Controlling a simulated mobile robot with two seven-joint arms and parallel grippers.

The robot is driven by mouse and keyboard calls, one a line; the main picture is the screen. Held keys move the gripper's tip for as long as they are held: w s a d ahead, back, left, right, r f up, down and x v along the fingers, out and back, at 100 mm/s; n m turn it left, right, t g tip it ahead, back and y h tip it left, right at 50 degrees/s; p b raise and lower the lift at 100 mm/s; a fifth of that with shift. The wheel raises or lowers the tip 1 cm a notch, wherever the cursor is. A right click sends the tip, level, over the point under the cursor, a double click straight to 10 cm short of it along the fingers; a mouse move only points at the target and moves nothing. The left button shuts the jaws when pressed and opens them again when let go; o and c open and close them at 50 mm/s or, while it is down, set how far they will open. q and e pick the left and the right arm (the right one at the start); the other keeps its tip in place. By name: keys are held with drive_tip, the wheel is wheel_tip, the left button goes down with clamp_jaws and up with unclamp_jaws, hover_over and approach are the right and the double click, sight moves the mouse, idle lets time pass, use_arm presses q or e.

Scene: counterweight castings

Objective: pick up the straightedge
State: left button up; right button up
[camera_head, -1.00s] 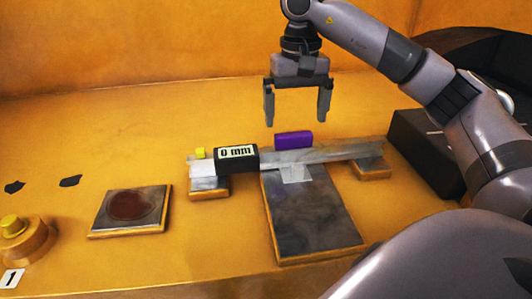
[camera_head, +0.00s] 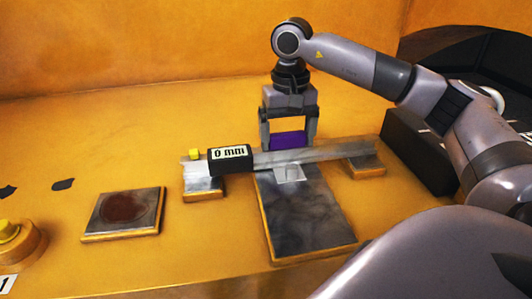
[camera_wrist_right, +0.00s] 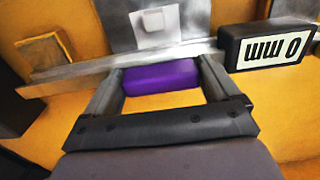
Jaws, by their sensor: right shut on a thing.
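The straightedge (camera_head: 340,151) is a long grey metal bar lying across two small blocks, with a purple grip (camera_head: 288,141) on its far side. My right gripper (camera_head: 289,143) points down with one finger at each end of the purple grip, shut on it. The right wrist view shows the purple grip (camera_wrist_right: 161,77) between the two fingers, with the bar (camera_wrist_right: 80,71) just beyond. A black gauge reading "0 mm" (camera_head: 230,153) sits on the bar left of the grip. My left gripper is not in view.
A dark slab (camera_head: 304,217) lies under the bar's middle towards the front. A plate with a reddish-brown round patch (camera_head: 124,211) lies at left, near a yellow button (camera_head: 8,229). A black box (camera_head: 420,150) stands right of the bar. The back of the bench is clear.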

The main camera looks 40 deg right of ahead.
sight(286, 134)
drive_tip(key=shift+r, duration=0.1)
wheel_tip(286, 134, up, 5)
drive_tip(key=shift+w+r, duration=0.1)
wheel_tip(286, 134, up, 15)
drive_tip(key=p, duration=0.6)
drive_tip(key=shift+p, duration=0.4)
